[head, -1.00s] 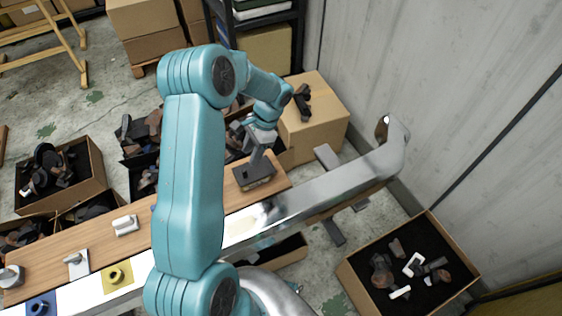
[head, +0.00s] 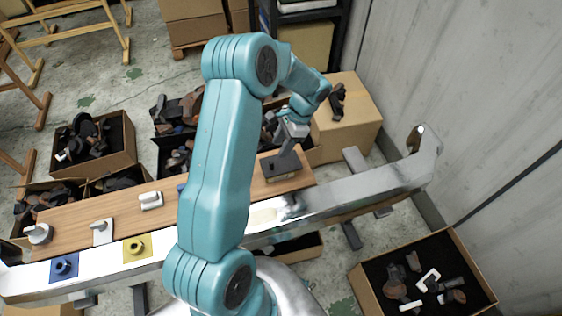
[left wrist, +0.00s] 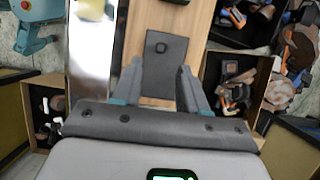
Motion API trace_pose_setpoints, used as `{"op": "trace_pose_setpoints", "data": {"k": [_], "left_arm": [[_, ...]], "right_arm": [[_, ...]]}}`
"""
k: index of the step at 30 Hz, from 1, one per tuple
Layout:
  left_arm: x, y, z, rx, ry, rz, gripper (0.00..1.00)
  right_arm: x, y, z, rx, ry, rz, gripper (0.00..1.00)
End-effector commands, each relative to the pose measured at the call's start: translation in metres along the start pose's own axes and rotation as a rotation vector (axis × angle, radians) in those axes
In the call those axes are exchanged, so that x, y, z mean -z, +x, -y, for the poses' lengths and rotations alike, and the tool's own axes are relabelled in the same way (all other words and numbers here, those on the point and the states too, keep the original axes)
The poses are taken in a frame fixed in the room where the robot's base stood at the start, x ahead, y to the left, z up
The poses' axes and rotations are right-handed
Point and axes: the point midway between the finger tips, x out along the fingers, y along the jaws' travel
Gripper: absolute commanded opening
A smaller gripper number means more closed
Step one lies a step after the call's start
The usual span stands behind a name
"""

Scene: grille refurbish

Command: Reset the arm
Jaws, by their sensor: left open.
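My left gripper (head: 285,160) is at the right end of the wooden board, at a dark grey block (head: 282,174). The left wrist view shows its two fingers (left wrist: 159,90) apart, one on each side of the flat dark grey block (left wrist: 163,65), which has a small round knob or hole. I cannot tell whether the fingers touch it. My teal left arm crosses the middle of the head view and hides part of the board and the metal beam. My right gripper is not in view.
The wooden board (head: 125,205) holds small white and grey fittings, with yellow (head: 137,248) and blue (head: 64,268) pads on the shiny beam (head: 365,195). Boxes of dark parts stand behind and at lower right (head: 365,290). A cardboard box (head: 350,130) stands beyond the gripper, near the wall.

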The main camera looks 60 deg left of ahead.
Motion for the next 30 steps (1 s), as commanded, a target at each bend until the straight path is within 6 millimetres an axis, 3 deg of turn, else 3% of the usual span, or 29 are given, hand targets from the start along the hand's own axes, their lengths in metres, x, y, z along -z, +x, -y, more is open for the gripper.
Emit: {"op": "trace_pose_setpoints", "data": {"k": [20,23,26,30], "left_arm": [[0.005,0.003,-0.006,-0.008,0.006,-0.012,0.43],[0.025,0.015,-0.035,-0.045,0.025,-0.065,0.43],[0.058,0.036,-0.095,-0.125,0.039,-0.162,0.43],[0.086,0.064,-0.199,-0.273,-0.013,-0.296,0.43]], "right_arm": [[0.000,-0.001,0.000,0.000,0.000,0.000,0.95],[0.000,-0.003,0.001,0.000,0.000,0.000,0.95],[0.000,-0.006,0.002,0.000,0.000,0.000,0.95],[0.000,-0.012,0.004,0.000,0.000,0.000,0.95]]}}
